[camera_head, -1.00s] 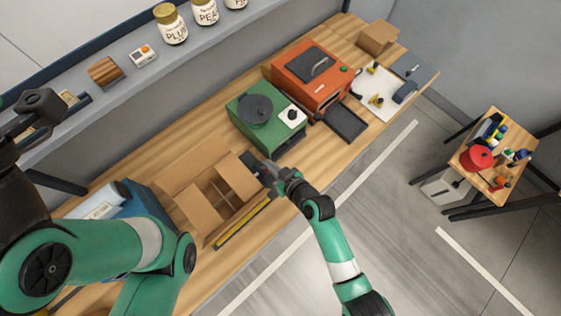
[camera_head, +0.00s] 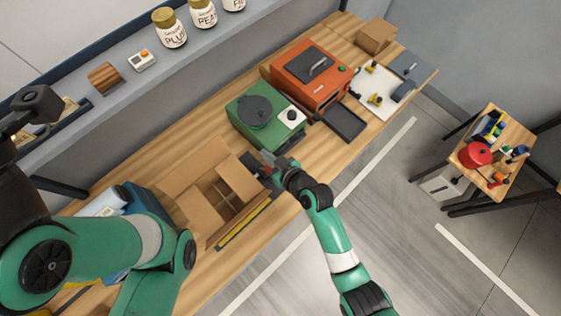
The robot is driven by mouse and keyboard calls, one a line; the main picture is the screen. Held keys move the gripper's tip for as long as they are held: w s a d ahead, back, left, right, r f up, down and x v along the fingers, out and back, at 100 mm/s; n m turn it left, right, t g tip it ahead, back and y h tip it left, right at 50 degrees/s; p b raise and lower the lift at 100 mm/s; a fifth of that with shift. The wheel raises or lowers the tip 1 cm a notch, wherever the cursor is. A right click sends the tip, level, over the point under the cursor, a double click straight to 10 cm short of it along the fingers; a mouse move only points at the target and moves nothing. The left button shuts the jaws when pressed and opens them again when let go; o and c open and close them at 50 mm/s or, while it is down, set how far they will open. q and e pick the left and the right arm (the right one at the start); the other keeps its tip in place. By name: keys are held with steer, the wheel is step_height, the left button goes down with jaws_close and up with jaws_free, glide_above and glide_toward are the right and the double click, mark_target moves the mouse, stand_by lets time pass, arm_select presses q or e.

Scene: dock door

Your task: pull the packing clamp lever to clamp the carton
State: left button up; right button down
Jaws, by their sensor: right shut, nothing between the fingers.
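An open cardboard carton (camera_head: 196,206) with its flaps up stands on the wooden bench, left of centre. Dark clamp hardware (camera_head: 250,161) shows at its right side, beside my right gripper (camera_head: 268,161). The gripper is shut and empty. A small reddish part shows by its fingers, perhaps the lever, but the gripper and wrist cover most of it. I cannot tell whether they touch. My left gripper (camera_head: 36,106) seems to be the dark part at the far left, away from the carton; its fingers are not clear.
A yellow-and-black strip (camera_head: 244,224) lies along the carton's front side. A green machine (camera_head: 244,128) and an orange machine (camera_head: 305,88) stand further along the bench (camera_head: 180,134). A shelf with jars runs behind. A small side table (camera_head: 475,181) stands at right.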

steer(key=f+p+v, duration=0.1)
steer(key=v, duration=0.8)
steer(key=shift+s+d, duration=0.4)
